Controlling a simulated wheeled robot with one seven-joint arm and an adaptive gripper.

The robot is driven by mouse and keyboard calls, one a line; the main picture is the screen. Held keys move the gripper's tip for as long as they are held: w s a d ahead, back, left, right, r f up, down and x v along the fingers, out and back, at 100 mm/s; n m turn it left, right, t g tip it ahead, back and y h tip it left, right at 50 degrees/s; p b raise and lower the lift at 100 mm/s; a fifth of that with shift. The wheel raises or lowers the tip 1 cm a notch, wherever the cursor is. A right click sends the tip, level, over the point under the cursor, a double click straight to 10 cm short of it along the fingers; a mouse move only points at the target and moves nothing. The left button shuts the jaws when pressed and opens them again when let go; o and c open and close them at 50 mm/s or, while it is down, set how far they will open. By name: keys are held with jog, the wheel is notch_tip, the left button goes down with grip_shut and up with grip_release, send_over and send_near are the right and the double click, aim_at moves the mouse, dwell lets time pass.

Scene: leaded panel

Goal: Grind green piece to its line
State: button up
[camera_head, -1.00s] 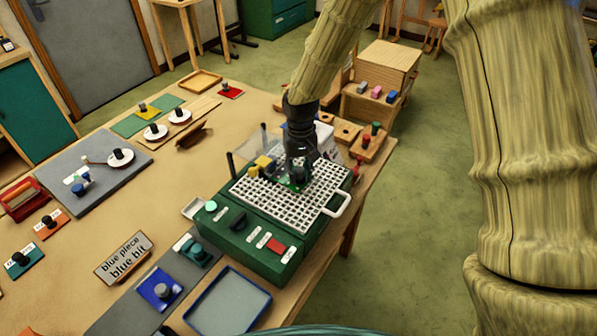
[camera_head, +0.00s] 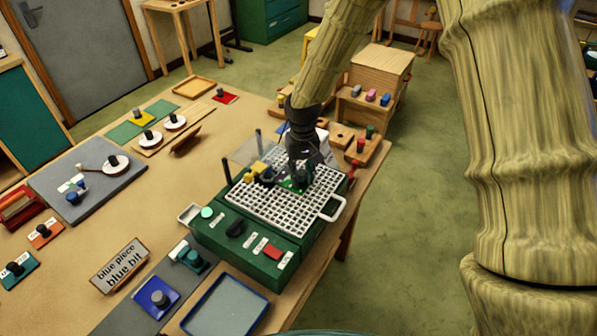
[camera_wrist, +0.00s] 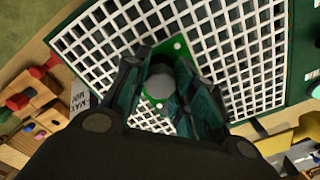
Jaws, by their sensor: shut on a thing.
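My gripper (camera_head: 301,178) is over the white grid of the green grinder (camera_head: 250,253), near the grid's far side. In the wrist view my gripper (camera_wrist: 163,92) is shut on the grey round knob (camera_wrist: 161,80) of the green piece (camera_wrist: 178,45). The green piece lies flat at the grid, with white dots at its corners. In the head view only a small edge of the green piece (camera_head: 290,186) shows below the fingers. Its line cannot be made out. The grinding bit is not clearly visible. A yellow block (camera_head: 257,168) stands on the grid just left of my gripper.
A sign (camera_head: 121,265) reads "blue piece blue bit". A blue tray (camera_head: 226,306) lies in front. Red and green knobbed pieces (camera_head: 365,140) stand behind right.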

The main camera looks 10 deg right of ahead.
jog(key=shift+s+d, duration=1.05)
jog(key=shift+s, duration=0.05)
jog(key=o, duration=1)
